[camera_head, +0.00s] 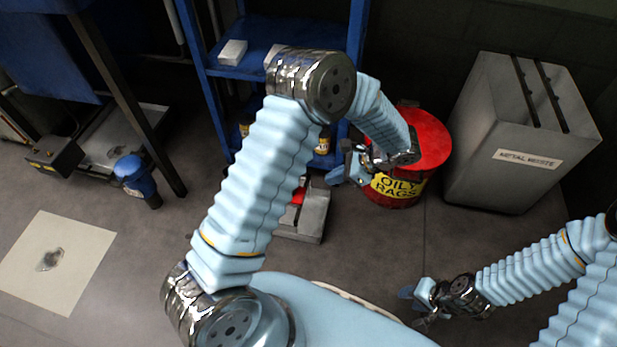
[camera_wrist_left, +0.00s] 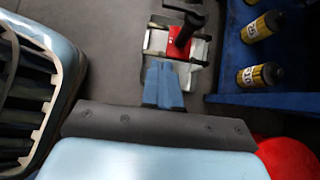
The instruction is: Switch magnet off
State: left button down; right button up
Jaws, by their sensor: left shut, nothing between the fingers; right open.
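A grey metal block with a red part stands on the floor in the head view, partly behind my left arm; I take it as the magnet (camera_head: 312,216). In the left wrist view the magnet (camera_wrist_left: 157,40) shows a red plate (camera_wrist_left: 175,50) with a dark upright handle (camera_wrist_left: 187,32). My left gripper (camera_head: 338,172) is shut and empty, to the upper right of the block in the head view. In the left wrist view its blue fingers (camera_wrist_left: 164,68) point at the block's near edge; contact cannot be told. My right gripper (camera_head: 418,307) is open and empty at lower right.
A red oily rags can (camera_head: 432,140) stands close beside my left gripper. A metal waste bin (camera_head: 500,150) is at right. A blue shelf (camera_head: 240,68) stands behind, with several yellow-labelled cans (camera_wrist_left: 260,75). A pale sheet (camera_head: 80,250) lies at left, with bare floor nearby.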

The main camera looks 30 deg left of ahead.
pick_arm(q)
jog(key=shift+w+r+y, duration=0.3)
jog(key=shift+w+r, duration=0.2)
jog(key=shift+r, duration=0.1)
jog(key=a+r+b+x, duration=0.1)
jog(key=a+r+x, duration=0.1)
jog(key=x, duration=1.1)
jog(key=shift+s, duration=0.2)
jog(key=shift+s+m+b, duration=0.1)
jog(key=shift+m+b, duration=0.2)
